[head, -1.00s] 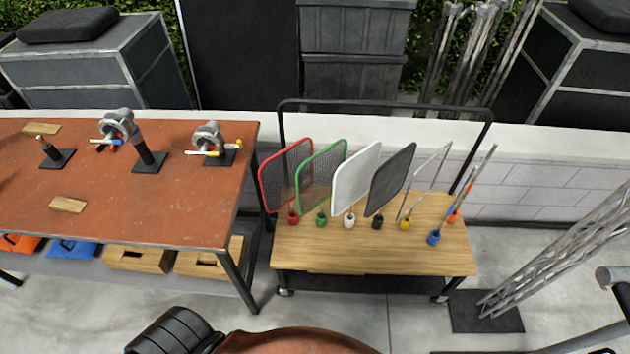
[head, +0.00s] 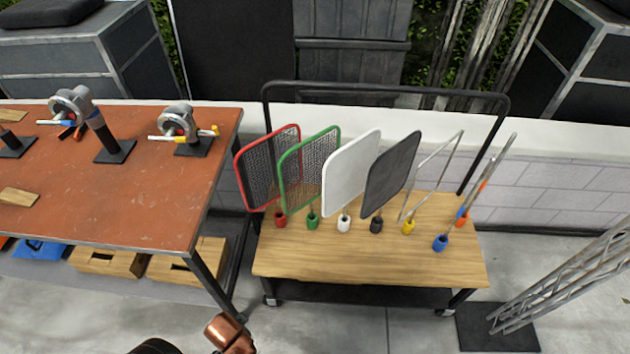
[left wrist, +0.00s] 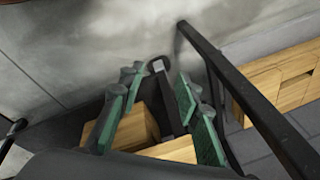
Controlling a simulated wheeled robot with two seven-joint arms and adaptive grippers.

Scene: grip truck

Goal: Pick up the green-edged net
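The green-edged net (head: 310,168) is a rounded rectangular mesh panel with a green rim. It stands tilted on a short handle with a green grip (head: 312,222) on a wooden-topped cart (head: 370,262). It is between the red-edged net (head: 268,165) and a white panel (head: 351,172). My left gripper (left wrist: 160,100) shows in the left wrist view with its green-padded fingers apart and nothing held between them. It is low, near a dark table leg, and away from the net. My right gripper is not in view.
A black rail (head: 385,88) rises behind. An orange-brown table (head: 130,200) stands left. The cart's front top is clear.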

